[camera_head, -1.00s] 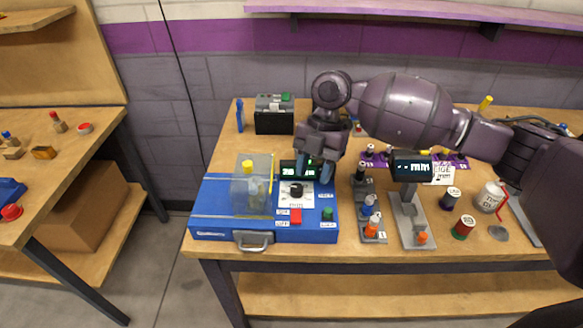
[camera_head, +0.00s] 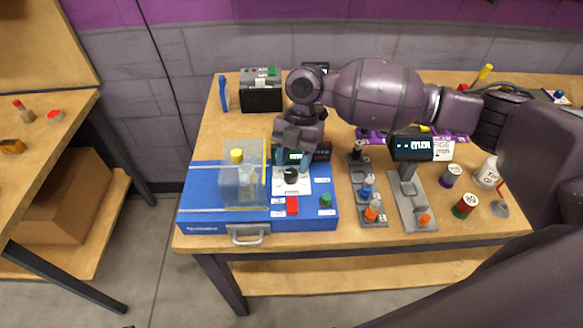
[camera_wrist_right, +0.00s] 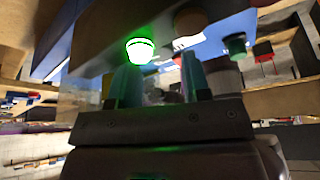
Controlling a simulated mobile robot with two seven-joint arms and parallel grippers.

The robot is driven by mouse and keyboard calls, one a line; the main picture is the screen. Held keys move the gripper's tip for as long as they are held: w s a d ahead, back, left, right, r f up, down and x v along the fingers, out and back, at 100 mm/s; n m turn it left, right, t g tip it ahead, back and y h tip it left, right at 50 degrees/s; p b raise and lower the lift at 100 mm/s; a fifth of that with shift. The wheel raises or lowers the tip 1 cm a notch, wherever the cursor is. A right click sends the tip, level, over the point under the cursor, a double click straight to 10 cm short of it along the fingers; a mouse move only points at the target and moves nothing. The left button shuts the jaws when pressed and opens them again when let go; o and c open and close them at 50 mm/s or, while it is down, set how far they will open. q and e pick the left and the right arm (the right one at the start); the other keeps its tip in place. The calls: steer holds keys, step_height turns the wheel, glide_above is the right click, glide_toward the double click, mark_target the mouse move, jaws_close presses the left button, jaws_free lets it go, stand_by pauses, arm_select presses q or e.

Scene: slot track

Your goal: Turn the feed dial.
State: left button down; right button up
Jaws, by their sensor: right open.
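The feed dial, seemingly the black knob (camera_head: 291,176) on a white printed plate, sits on top of the blue machine box (camera_head: 200,212). My right gripper (camera_head: 292,157) points down just behind the dial, in front of the small display. Its fingers look apart with nothing clearly between them. In the right wrist view the two teal fingertips (camera_wrist_right: 160,75) are spread, with a bright green lit button (camera_wrist_right: 140,50) beyond them. I cannot make out the dial for certain in that view. My left gripper is out of view.
A clear cover (camera_head: 238,190) with a yellow knob stands left of the dial. A red button (camera_head: 292,205) and a green knob (camera_head: 325,200) are in front. A grey gauge stand (camera_head: 418,205) and small bottles fill the right side. A dark box (camera_head: 261,95) stands behind.

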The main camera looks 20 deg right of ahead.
mark_target(291, 176)
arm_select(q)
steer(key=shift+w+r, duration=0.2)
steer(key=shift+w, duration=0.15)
arm_select(e)
steer(key=shift+x, duration=1.35)
steer(key=c, duration=0.7)
steer(key=shift+o, duration=0.2)
steer(key=shift+r, duration=0.1)
steer(key=shift+r+m+p, duration=0.1)
steer(key=shift+m+p, duration=0.5)
steer(key=shift+p, duration=0.15)
steer(key=m+t+y+p, duration=0.1)
steer(key=m+t+p, duration=0.1)
steer(key=m+p, duration=0.3)
steer(key=shift+m+p, duration=0.5)
steer(key=shift+p, duration=0.15)
arm_select(q)
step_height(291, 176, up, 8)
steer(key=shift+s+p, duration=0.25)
steer(key=shift+p, duration=0.05)
arm_select(e)
steer(key=shift+m+t, duration=0.4)
